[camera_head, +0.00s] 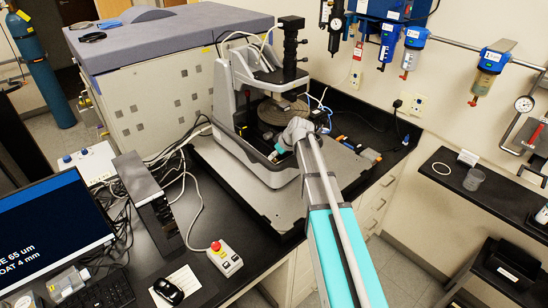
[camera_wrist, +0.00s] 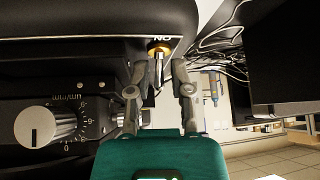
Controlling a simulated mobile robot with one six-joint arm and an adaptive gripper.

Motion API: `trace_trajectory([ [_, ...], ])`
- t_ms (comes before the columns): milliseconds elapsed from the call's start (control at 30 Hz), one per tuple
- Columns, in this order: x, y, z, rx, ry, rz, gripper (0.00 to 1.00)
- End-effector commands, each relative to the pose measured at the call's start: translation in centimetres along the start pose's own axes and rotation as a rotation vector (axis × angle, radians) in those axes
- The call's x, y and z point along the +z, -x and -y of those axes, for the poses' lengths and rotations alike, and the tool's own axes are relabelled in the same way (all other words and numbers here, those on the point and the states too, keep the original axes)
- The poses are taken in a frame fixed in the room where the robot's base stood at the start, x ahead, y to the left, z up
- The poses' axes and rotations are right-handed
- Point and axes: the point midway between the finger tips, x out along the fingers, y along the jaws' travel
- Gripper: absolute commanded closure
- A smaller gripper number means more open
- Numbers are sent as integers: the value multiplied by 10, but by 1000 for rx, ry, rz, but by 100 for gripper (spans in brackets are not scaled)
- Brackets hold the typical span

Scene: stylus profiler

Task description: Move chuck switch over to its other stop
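The chuck switch (camera_wrist: 159,66) is a small metal toggle lever in a brass-coloured collar on the dark front of the profiler, in the wrist view. An upside-down "ON" label sits just above its collar. My gripper (camera_wrist: 159,68) has its two fingers apart, one on each side of the lever. I see a gap beside the lever, and contact is not clear. In the head view my arm reaches to the stylus profiler (camera_head: 246,151), and my gripper (camera_head: 278,153) is small there beside its base. The switch cannot be made out in the head view.
A white dial knob (camera_wrist: 36,127) with a number scale stands left of my gripper in the wrist view. Cables (camera_wrist: 215,45) hang to the right. In the head view, a red-button box (camera_head: 224,257) and a monitor (camera_head: 50,230) stand on the dark bench.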

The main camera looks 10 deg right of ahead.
Motion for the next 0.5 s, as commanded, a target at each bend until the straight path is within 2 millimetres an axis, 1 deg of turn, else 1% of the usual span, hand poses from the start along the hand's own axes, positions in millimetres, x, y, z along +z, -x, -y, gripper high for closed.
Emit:
trace_trajectory([
  [33, 6, -1, 2, 7, 3, -37, 72],
  [500, 11, 1, 3, 48, 46, -334, 72],
])
